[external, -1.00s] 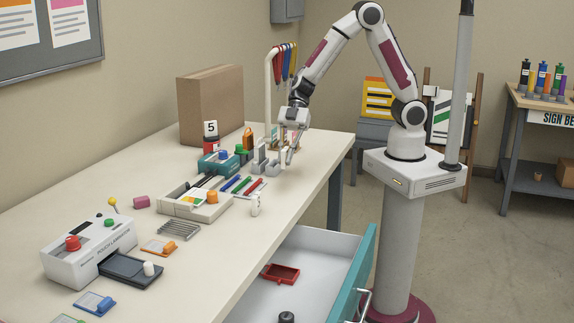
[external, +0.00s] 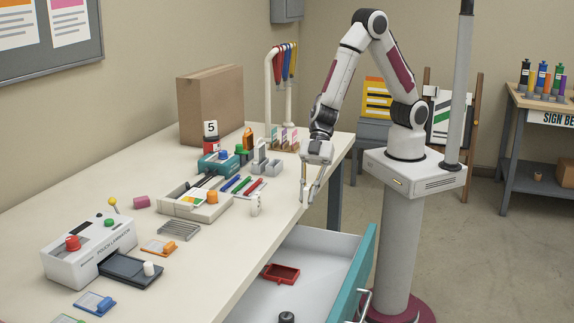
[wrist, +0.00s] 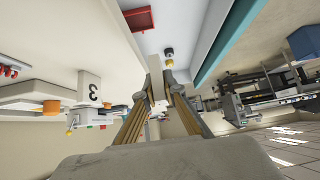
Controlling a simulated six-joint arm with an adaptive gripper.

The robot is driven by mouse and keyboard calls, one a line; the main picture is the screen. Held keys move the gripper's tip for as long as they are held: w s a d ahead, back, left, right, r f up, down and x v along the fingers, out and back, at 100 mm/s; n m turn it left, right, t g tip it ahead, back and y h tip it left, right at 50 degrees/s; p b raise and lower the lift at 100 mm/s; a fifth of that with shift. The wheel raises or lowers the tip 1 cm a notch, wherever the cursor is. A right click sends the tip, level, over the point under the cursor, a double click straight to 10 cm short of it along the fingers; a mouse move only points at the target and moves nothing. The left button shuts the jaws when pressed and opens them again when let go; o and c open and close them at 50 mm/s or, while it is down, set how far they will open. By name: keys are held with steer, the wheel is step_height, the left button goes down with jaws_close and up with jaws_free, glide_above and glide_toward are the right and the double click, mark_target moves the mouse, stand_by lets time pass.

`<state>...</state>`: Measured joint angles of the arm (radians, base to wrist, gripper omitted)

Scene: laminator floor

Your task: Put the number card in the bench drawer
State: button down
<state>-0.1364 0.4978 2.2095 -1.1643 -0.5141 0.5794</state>
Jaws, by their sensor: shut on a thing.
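My gripper (external: 307,198) is above the bench's right edge, just behind the open drawer. In the wrist view its fingers (wrist: 157,92) are shut on a pale, narrow piece (wrist: 156,78), seen edge-on. It looks like a card, but no number shows on it. The bench drawer (external: 325,248) is pulled out, with a white inside and a teal front; it also shows in the wrist view (wrist: 183,22). A white piece marked 3 (wrist: 92,90) shows left of the fingers.
The drawer holds a red tray (external: 281,273) and a dark round object (external: 286,317), with bare floor around them. The bench carries a laminator (external: 85,252), a pale box (external: 190,208), colored pens (external: 242,186) and a cardboard box (external: 212,105). My gripper is close to the bench edge.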

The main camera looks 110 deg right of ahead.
steer(key=s+a+f, duration=0.7)
steer(key=a+f, duration=0.2)
steer(key=f, duration=0.1)
steer(key=shift+s+f+m, duration=0.15)
steer(key=shift+s+m, duration=0.15)
steer(key=shift+s, duration=0.05)
steer(key=shift+a+f, duration=0.1)
steer(key=shift+f, duration=0.05)
glide_above(338, 277)
steer(key=s+d, duration=0.2)
steer(key=shift+s+d+f, duration=0.1)
steer(key=shift+f, duration=1.3)
steer(key=shift+s+d+f, duration=0.1)
steer(key=shift+f, duration=1.25)
steer(key=shift+f, duration=0.1)
steer(key=shift+f, duration=2)
steer(key=shift+f, duration=0.15)
